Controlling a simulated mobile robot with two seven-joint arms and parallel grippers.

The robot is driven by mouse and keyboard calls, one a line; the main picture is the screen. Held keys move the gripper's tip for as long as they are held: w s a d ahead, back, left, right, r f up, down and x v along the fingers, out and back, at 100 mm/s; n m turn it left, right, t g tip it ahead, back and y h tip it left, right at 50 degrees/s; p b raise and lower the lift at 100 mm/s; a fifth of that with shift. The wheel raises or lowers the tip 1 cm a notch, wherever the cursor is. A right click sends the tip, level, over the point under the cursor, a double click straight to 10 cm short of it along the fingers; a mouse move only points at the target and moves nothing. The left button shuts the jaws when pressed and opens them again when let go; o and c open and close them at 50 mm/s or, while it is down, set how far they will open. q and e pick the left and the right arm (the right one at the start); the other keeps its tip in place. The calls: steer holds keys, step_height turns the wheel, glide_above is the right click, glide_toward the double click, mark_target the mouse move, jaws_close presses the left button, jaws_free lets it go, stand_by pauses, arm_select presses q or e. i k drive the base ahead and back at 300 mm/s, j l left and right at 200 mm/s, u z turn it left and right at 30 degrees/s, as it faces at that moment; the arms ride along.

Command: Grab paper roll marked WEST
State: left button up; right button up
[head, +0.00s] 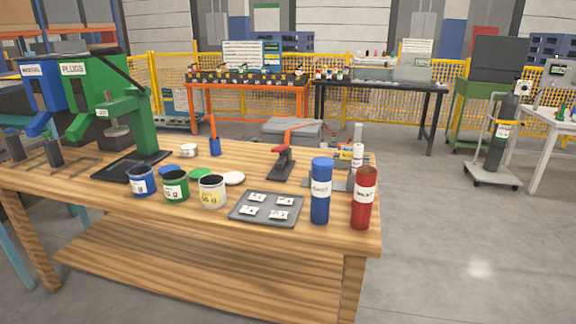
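A red upright cylinder (361,212) stands at the right front corner of the wooden table. Its white label appears to read WEST, though the print is small. A blue upright cylinder (320,207) stands just to its left, with a small gap between them. Its label is small and appears to read EAST. Neither of my grippers shows in the head view.
On the wooden table (110,192), a grey tray (238,211) with small labelled packets lies left of the blue cylinder. Labelled cups (175,188), a green press (135,115) and a red-handled tool (282,165) stand farther left and back. Open floor (470,240) lies right.

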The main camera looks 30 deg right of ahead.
mark_target(358, 151)
steer(key=l+u, duration=0.15)
steer(key=u, duration=0.2)
steer(key=l+u, duration=0.1)
steer(key=u, duration=0.2)
steer(key=l+u, duration=0.15)
steer(key=u, duration=0.2)
steer(key=k+l, duration=0.1)
steer(key=l, duration=0.3)
steer(key=k+l, duration=0.15)
steer(key=l, duration=0.2)
steer(key=k+l, duration=0.1)
steer(key=l, duration=0.3)
steer(key=k+l, duration=0.1)
steer(key=l, duration=0.3)
steer(key=k+l, duration=0.15)
steer(key=l, duration=0.2)
steer(key=k+l, duration=0.1)
steer(key=l, duration=0.3)
steer(key=k+l, duration=0.1)
steer(key=l, duration=0.25)
